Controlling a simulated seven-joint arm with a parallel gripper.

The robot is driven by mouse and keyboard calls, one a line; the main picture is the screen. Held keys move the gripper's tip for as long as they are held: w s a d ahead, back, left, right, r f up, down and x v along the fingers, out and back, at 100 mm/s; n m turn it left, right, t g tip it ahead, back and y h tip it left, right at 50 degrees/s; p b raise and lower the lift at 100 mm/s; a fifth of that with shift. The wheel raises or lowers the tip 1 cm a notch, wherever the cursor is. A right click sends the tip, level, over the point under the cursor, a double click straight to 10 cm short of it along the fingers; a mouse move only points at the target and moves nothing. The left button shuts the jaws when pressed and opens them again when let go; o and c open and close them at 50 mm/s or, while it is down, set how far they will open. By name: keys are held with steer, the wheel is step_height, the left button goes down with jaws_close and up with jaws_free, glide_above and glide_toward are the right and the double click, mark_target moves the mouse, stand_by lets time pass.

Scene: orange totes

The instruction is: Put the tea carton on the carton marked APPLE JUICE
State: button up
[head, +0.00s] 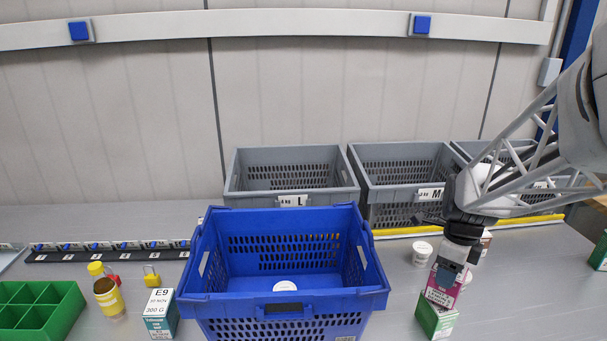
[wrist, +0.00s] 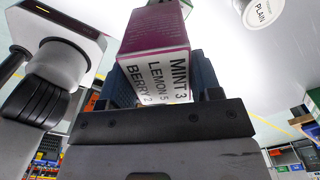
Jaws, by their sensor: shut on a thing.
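The tea carton (head: 441,291) is magenta with a white face. In the wrist view the carton (wrist: 153,35) shows the words MINT, LEMON and BERRY. My gripper (head: 452,272) is shut on it, with a dark finger on each side, and holds it upright or nearly so. Directly below it in the head view is a green and white carton (head: 436,320). I cannot tell whether the two touch. The green carton's lettering is too small to read, and a bit of green (wrist: 178,4) shows past the held carton in the wrist view. No APPLE JUICE marking is readable.
A blue crate (head: 285,302) stands left of my gripper. A white tub (head: 421,253) is close behind; one marked PLAIN (wrist: 262,12) shows in the wrist view. Grey totes (head: 291,199) line the back. A teal-white carton (head: 160,313) and green tray (head: 60,310) are left.

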steer(key=shift+f, duration=0.65)
steer(key=shift+f, duration=0.1)
steer(key=o, duration=1.1)
step_height(320, 180, up, 12)
steer(key=shift+r, duration=0.15)
stand_by(0.4)
